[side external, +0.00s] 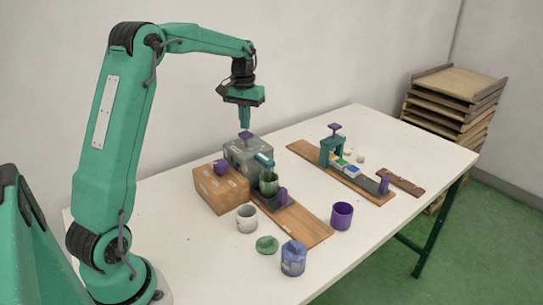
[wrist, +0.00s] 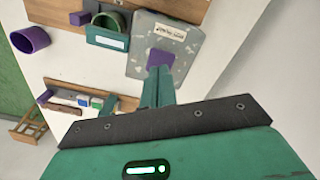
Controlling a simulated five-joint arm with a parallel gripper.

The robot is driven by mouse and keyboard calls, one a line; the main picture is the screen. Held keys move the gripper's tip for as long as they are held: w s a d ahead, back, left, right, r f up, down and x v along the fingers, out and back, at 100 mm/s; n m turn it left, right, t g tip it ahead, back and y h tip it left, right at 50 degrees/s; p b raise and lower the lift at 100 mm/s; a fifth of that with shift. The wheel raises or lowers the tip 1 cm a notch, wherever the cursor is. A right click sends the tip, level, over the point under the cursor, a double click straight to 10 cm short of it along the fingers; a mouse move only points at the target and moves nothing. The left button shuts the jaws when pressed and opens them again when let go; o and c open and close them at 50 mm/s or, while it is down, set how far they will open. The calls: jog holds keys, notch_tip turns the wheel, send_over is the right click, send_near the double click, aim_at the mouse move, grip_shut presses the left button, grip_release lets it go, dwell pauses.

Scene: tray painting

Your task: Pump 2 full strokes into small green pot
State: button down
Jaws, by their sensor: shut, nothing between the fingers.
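The small green pot (side external: 268,184) stands under the teal spout (side external: 265,160) of a grey pump box (side external: 236,152). The pot (wrist: 118,20) and box (wrist: 185,40) also show in the wrist view. The box has a purple pump head (side external: 246,135) on top. My gripper (side external: 244,126) is shut and empty, pointing down just above the pump head. In the wrist view my fingertips (wrist: 158,70) overlap the lower edge of the purple head (wrist: 160,57); I cannot tell whether they touch it. The pot's contents are not clear.
A cardboard box (side external: 220,188) stands left of the pump. A white cup (side external: 247,219), green lid (side external: 266,245), blue pot (side external: 293,259) and purple cup (side external: 341,216) stand in front. A teal press stand (side external: 325,152) is on a second board behind.

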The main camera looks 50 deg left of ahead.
aim_at(246, 134)
jog(key=shift+f, duration=2.35)
jog(key=shift+r, duration=0.25)
dwell(0.5)
jog(key=shift+r, duration=2.1)
